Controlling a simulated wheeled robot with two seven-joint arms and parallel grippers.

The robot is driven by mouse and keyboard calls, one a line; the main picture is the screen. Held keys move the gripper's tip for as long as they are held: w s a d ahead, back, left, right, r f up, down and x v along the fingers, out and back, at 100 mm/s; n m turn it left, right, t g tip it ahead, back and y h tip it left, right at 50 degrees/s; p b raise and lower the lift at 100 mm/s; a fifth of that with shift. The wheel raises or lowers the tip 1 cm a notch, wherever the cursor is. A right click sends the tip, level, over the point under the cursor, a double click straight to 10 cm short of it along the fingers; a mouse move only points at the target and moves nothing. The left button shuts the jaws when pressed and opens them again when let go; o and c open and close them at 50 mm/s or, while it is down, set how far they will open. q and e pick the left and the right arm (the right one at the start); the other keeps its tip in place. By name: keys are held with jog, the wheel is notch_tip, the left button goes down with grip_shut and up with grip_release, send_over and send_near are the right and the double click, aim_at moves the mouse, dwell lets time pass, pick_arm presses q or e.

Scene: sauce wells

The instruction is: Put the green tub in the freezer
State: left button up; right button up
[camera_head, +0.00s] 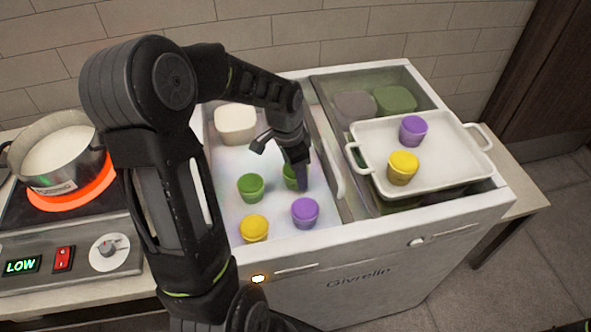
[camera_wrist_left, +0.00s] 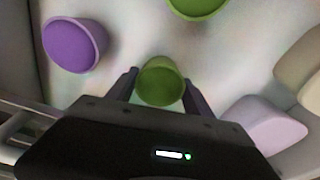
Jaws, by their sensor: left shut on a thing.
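My left gripper (camera_head: 297,184) reaches down into the open left compartment of the white chest freezer (camera_head: 375,262). It is shut on a small green tub (camera_head: 289,176), partly hidden by a finger in the head view. In the left wrist view that green tub (camera_wrist_left: 160,82) sits between the two fingers of my left gripper (camera_wrist_left: 158,86). I cannot tell whether it touches the compartment floor. A second green tub (camera_head: 250,187) stands in the same compartment, to the left. My right gripper does not show.
A yellow tub (camera_head: 254,228), a purple tub (camera_head: 305,213) and a white container (camera_head: 235,122) share the compartment. A white tray (camera_head: 446,160) over the right compartment holds a purple tub (camera_head: 413,130) and a yellow tub (camera_head: 403,168). A pot (camera_head: 62,150) stands on a glowing burner at left.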

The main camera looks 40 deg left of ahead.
pick_arm(q)
jog(key=shift+f, duration=0.2)
jog(key=o, duration=1.4)
jog(key=shift+r, duration=0.2)
notch_tip(320, 180, up, 12)
jog(key=s, duration=0.1)
jog(key=shift+s+a+p, duration=0.15)
jog(key=shift+a+p, duration=0.2)
